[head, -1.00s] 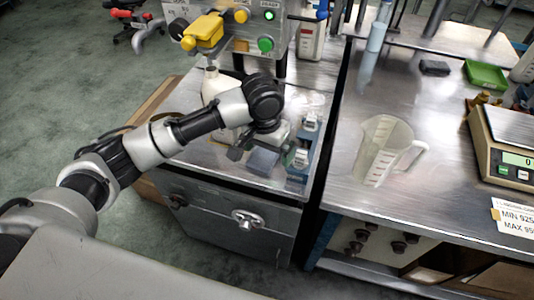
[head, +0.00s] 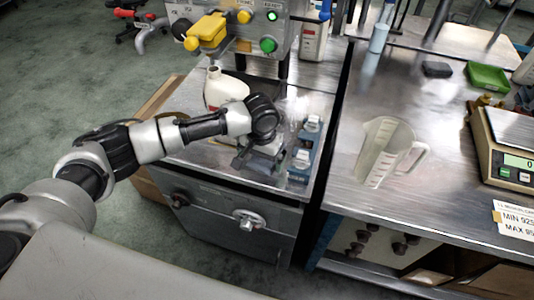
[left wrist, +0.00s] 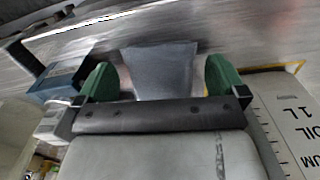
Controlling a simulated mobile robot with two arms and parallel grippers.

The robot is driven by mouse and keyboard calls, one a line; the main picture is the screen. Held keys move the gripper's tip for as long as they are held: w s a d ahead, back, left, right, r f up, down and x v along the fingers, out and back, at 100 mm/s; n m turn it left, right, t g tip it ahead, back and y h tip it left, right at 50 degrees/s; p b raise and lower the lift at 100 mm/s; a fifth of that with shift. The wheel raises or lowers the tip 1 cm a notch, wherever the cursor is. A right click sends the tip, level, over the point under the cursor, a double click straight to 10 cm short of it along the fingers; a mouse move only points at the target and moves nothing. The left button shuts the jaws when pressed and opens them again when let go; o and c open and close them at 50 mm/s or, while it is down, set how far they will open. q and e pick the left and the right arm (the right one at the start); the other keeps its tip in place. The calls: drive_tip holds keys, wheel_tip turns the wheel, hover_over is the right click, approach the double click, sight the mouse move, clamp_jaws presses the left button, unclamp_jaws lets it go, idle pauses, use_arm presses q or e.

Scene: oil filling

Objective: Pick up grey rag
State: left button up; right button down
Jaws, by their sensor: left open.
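The grey rag (left wrist: 160,62) lies flat on the metal cabinet top. In the left wrist view it shows between and just beyond the two green fingertips of my left gripper (left wrist: 161,78), which is open with nothing in it. In the head view my left gripper (head: 256,166) is low over the cabinet top and hides most of the rag. I cannot tell whether the fingertips touch the rag. My right gripper is not in view.
A blue device (head: 304,150) stands close to the right of my left gripper. A white oil bottle (head: 225,88) stands behind the arm. On the right table are a clear measuring jug (head: 383,150), a green tray (head: 487,75) and a scale (head: 508,140).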

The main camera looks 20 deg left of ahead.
sight(262, 161)
use_arm(q)
drive_tip(key=shift+f, duration=0.6)
drive_tip(key=c, duration=1)
drive_tip(key=shift+o, duration=0.2)
drive_tip(key=shift+r, duration=0.1)
wheel_tip(262, 161, up, 10)
